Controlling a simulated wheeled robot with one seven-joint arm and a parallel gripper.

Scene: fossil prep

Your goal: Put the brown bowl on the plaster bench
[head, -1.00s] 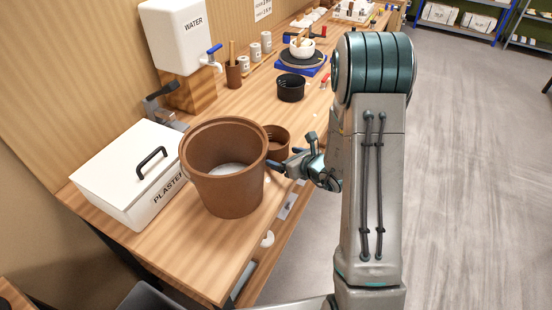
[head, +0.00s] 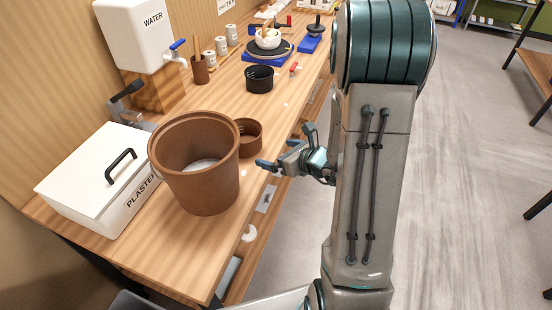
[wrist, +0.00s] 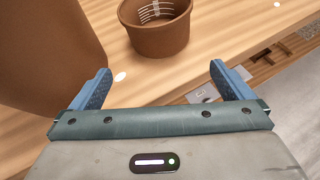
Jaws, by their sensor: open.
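The small brown bowl (head: 250,140) stands upright on the wooden bench (head: 225,97), which also carries a white box marked PLASTER (head: 88,180). The bowl is just behind and right of a large brown bucket. My gripper (head: 285,148) is open and empty at the bench's right edge, to the right of the bowl and apart from it. In the wrist view the bowl (wrist: 160,38) lies beyond the two blue fingertips (wrist: 160,72), roughly centred between them.
The large brown bucket (head: 205,185) stands close on the left and also fills the left of the wrist view (wrist: 45,50). Beyond the bowl are a black container (head: 259,80) and a white water tank (head: 145,30). Open floor (head: 455,180) lies right of the bench.

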